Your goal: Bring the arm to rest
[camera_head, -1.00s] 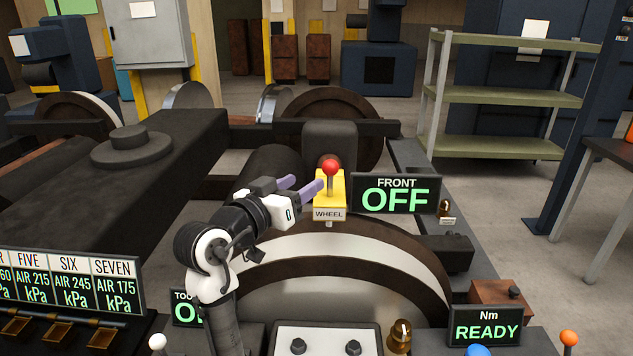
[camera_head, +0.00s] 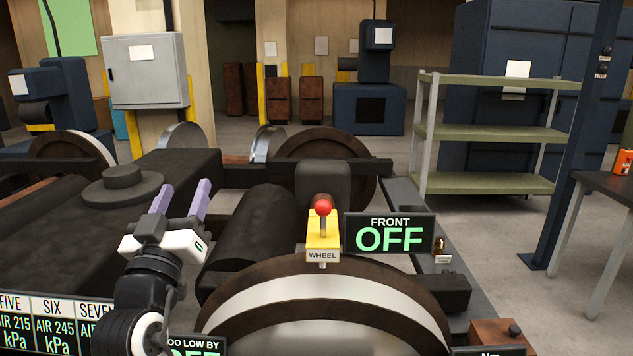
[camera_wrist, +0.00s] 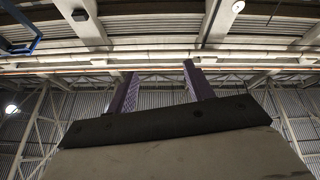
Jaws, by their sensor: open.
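My gripper (camera_head: 181,200) is at the left in the head view, with its two purple fingers apart and pointing up and away. Nothing is between them. In the wrist view the fingers (camera_wrist: 161,90) stand apart against the roof of the hall. A yellow WHEEL lever box (camera_head: 322,232) with a red-knobbed lever (camera_head: 322,206) stands to the right of my gripper, well apart from it. A display beside it (camera_head: 389,234) reads FRONT OFF.
A dark railcar frame with a round plate (camera_head: 122,184) lies behind and left of my gripper. A large wheel (camera_head: 325,295) is in front of the lever box. Pressure displays (camera_head: 55,322) are at the lower left. Green shelves (camera_head: 490,132) stand at the right.

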